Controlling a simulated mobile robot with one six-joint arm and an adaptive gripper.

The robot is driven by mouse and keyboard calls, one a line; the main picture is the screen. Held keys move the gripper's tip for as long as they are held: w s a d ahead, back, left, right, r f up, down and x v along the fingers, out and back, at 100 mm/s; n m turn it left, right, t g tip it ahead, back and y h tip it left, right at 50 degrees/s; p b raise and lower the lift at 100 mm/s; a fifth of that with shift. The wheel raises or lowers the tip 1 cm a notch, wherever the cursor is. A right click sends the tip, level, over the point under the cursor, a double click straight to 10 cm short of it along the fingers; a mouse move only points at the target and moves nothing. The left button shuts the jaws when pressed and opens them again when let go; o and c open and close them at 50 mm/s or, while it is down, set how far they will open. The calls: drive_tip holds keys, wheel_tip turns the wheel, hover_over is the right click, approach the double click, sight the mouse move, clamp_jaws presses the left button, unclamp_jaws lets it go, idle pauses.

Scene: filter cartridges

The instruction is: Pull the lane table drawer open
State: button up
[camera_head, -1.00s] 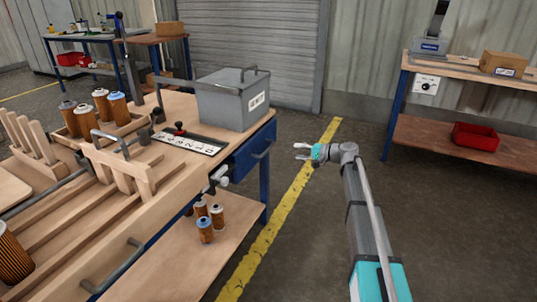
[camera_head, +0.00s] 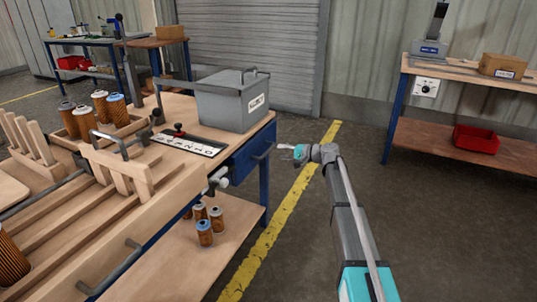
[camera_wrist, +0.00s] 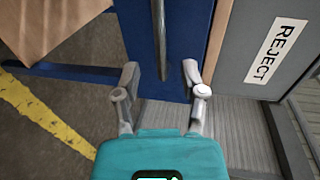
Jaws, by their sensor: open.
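The lane table drawer (camera_head: 246,159) is a blue front under the right end of the wooden lane table (camera_head: 178,185). It looks shut. Its grey bar handle (camera_head: 262,153) faces the aisle. In the wrist view the blue drawer front (camera_wrist: 110,78) fills the upper middle, and the handle (camera_wrist: 161,35) runs down from the top edge, its lower end appearing between the fingers. My gripper (camera_head: 284,148) is open and empty, just right of the handle in the head view with a small gap. The wrist view shows both fingertips (camera_wrist: 160,74) spread either side of the handle line.
A grey REJECT box (camera_head: 232,100) stands on the table above the drawer. Several filter cartridges (camera_head: 205,232) stand on the lower shelf. A white-tipped fixture (camera_head: 217,181) juts from the table edge left of the drawer. The floor (camera_head: 310,230) on the aisle side is clear.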

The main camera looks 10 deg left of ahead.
sight(269, 151)
drive_tip(key=shift+b+x, duration=0.6)
drive_tip(key=shift+x, duration=2.85)
clamp_jaws()
